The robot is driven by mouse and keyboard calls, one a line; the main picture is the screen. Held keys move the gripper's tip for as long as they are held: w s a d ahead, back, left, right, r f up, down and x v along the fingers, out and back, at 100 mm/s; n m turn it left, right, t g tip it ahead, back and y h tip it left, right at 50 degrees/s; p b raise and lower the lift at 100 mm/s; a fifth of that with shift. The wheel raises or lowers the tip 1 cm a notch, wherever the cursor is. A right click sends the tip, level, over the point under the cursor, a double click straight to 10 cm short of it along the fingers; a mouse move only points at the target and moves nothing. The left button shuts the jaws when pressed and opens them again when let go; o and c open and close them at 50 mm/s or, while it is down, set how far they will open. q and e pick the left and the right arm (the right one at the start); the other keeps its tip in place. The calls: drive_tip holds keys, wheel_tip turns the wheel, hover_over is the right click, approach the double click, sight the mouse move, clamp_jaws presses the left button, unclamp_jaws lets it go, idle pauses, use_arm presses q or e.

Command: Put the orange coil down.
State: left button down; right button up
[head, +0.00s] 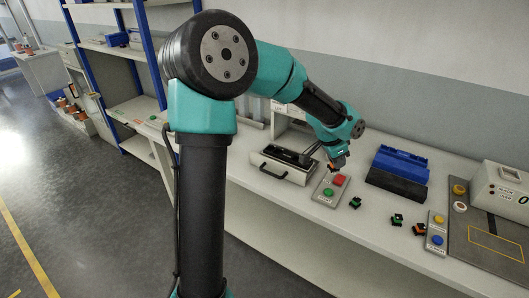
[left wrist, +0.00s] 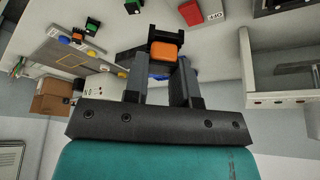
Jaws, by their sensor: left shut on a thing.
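The orange coil (left wrist: 165,52), an orange block in a black frame, sits between the fingertips of my left gripper (left wrist: 165,60) in the left wrist view. The fingers are shut on it. In the head view my left gripper (head: 337,160) is above the bench, close over the panel with the red and green buttons. The coil shows there only as a small dark and orange shape. Whether it touches anything below cannot be told. My right gripper is not in view.
The button panel (head: 325,191) lies below the gripper. A grey box with a handle (head: 274,170) is left of it, a blue bin (head: 401,162) right. Loose green parts (head: 355,202) and an orange part (head: 419,229) lie along the front. A grey mat (head: 485,260) is at right.

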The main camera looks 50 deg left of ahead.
use_arm(q)
drive_tip(key=s+a+f+m+g, duration=0.1)
drive_tip(key=s+a+f+m, duration=0.1)
drive_tip(key=a, duration=0.4)
drive_tip(key=s+a+f+m+g+h, duration=0.1)
drive_tip(key=s+a+f+m, duration=0.2)
drive_tip(key=a, duration=0.4)
drive_tip(key=s+a+f+m+h, duration=0.1)
drive_tip(key=s+a+f+m, duration=0.1)
drive_tip(key=a, duration=0.5)
drive_tip(key=shift+s+f+m+g, duration=0.15)
drive_tip(key=shift+s+m+g, duration=0.25)
drive_tip(key=shift+s+m, duration=0.7)
drive_tip(key=shift+w, duration=0.2)
drive_tip(key=shift+a, duration=0.1)
hover_over(274, 150)
drive_tip(key=a, duration=0.1)
drive_tip(key=shift+s+f, duration=0.25)
drive_tip(key=shift+f, duration=0.45)
drive_tip(key=shift+w+a, duration=0.1)
drive_tip(key=shift+a, duration=0.05)
drive_tip(key=shift+f, duration=1.8)
